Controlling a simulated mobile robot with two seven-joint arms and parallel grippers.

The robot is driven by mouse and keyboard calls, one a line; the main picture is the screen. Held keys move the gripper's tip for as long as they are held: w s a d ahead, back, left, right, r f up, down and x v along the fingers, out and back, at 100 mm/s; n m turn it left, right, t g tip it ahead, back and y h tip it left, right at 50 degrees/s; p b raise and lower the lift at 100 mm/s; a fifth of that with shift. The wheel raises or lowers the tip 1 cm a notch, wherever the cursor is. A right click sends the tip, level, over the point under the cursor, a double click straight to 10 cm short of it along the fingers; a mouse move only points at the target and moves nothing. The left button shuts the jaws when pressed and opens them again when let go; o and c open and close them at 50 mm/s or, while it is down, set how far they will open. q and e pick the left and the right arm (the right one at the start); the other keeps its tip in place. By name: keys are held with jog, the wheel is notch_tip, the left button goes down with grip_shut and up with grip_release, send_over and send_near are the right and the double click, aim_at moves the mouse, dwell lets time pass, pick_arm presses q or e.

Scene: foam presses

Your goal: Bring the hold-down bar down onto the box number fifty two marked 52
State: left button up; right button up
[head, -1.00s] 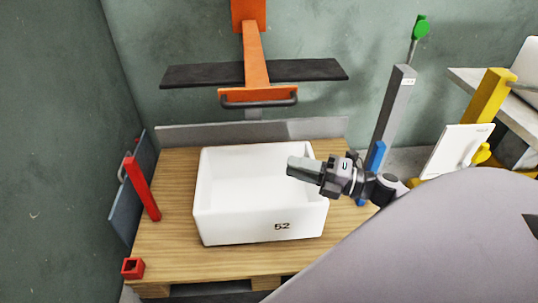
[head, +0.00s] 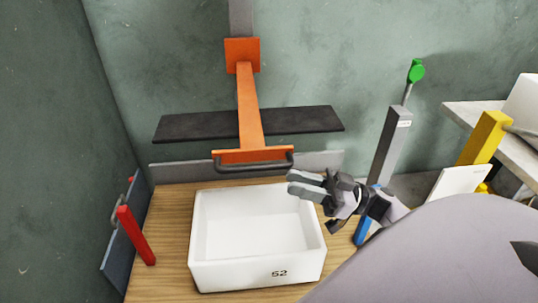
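The white box (head: 257,273) marked 52 stands open and empty-looking on the wooden pallet table. The hold-down bar is an orange arm (head: 249,105) with a dark pad (head: 185,126) across it and a dark grey handle (head: 253,164) at its front. It hangs above and behind the box, apart from it. My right gripper (head: 298,183) is above the box's right rear corner, to the right of and below the handle. Its two fingers show a gap and hold nothing. My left gripper is out of view.
A grey post (head: 390,145) with a green knob (head: 416,71) stands to the right, with a blue part (head: 364,228) by its foot. A red bar (head: 136,235) and a dark side panel (head: 122,245) are at left. A yellow post (head: 484,138) stands far right.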

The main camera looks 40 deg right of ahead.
jog(key=shift+w+a+r+m+y+p, duration=0.15)
jog(key=shift+w+a+r+m, duration=0.2)
jog(key=shift+w+a+r, duration=0.4)
jog(key=shift+w+a+r+m+y+p, duration=0.1)
jog(key=shift+w+a+r+m+p, duration=0.15)
jog(key=shift+w+a+r, duration=0.5)
jog(key=shift+w+a+r+m+y+p, duration=0.15)
jog(key=shift+w+a+r+m, duration=0.3)
jog(key=shift+a, duration=0.6)
grip_shut()
